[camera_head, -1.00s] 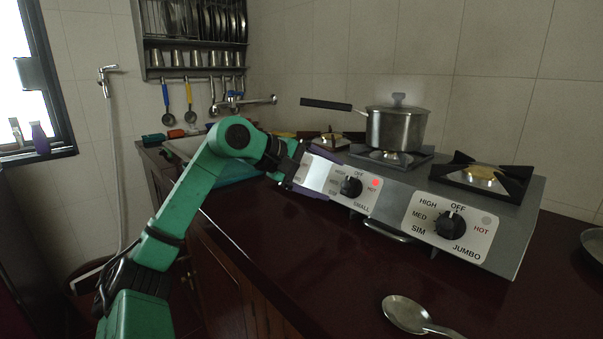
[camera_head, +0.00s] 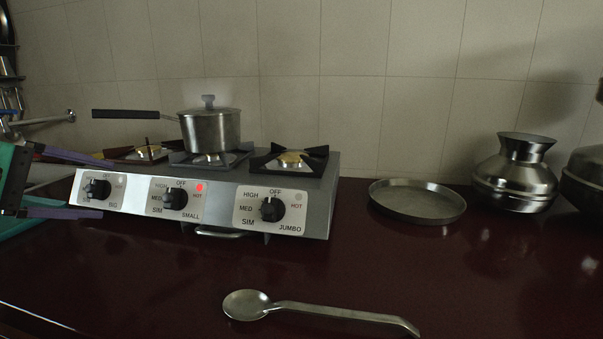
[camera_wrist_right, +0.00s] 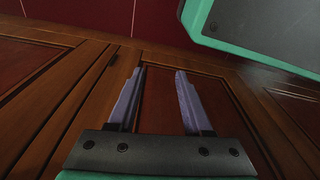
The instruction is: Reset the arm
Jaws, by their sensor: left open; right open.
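My left gripper (camera_head: 85,185) comes in at the left edge of the head view, its two purple fingers spread apart in front of the stove's left end. Nothing is between the fingers. The rest of my left arm is mostly outside the picture. My right gripper (camera_wrist_right: 160,100) shows only in the right wrist view, with its fingers apart and empty, in front of brown wooden cabinet doors (camera_wrist_right: 50,105). The right arm does not show in the head view.
A stove (camera_head: 325,195) with several knobs carries a lidded pot (camera_head: 210,130). A spoon (camera_head: 246,304) lies on the dark red counter (camera_head: 400,265). A round metal plate (camera_head: 417,199) and a metal vase-shaped pot (camera_head: 515,175) stand to the right. The counter around the spoon is clear.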

